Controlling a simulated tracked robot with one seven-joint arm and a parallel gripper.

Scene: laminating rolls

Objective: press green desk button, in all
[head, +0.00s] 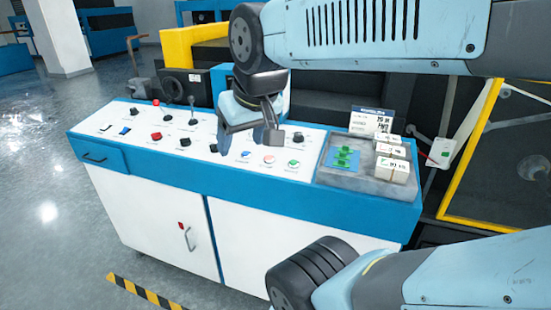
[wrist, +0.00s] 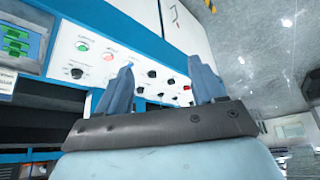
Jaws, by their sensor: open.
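The green desk button (head: 293,162) is a small round button on the white top of the control desk (head: 180,150), at the right end of a front row beside a pinkish-red button (head: 269,158) and a blue button (head: 245,154). It also shows in the wrist view (wrist: 83,46), left of my fingers. My gripper (head: 248,139) is above the desk, left of the green button and apart from it. Its two fingers (wrist: 161,64) are spread with nothing between them. Whether any fingertip touches the desk cannot be told.
Black knobs, levers and a red button (head: 156,136) stand on the desk's left part. At its right end a grey tray (head: 345,183) holds a blue card with green pieces and white boxes (head: 391,168), with a sign (head: 371,121) behind. A black knob (head: 298,137) stands behind the green button.

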